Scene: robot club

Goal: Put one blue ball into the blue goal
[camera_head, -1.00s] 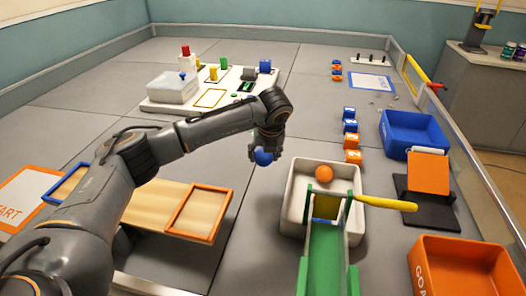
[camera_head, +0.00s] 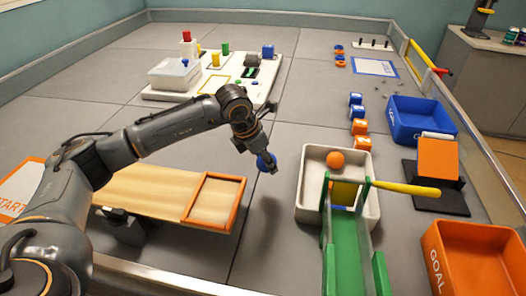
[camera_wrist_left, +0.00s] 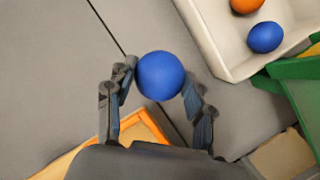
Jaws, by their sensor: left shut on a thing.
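My left gripper (camera_head: 264,160) is shut on a blue ball (camera_head: 269,164), held in the air left of the white tray. In the left wrist view the blue ball (camera_wrist_left: 159,76) sits between the fingertips of the left gripper (camera_wrist_left: 158,90). A second blue ball (camera_wrist_left: 265,37) lies in the white tray near an orange ball (camera_wrist_left: 246,4). The blue goal (camera_head: 424,112), an open blue bin with faint lettering, stands at the right by the rail, well apart from my gripper. My right gripper is not in view.
The white tray (camera_head: 371,202) holds an orange ball (camera_head: 335,159); a green ramp (camera_head: 352,255) and yellow bat (camera_head: 405,188) are at its front. An orange bin (camera_head: 440,232) is front right.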

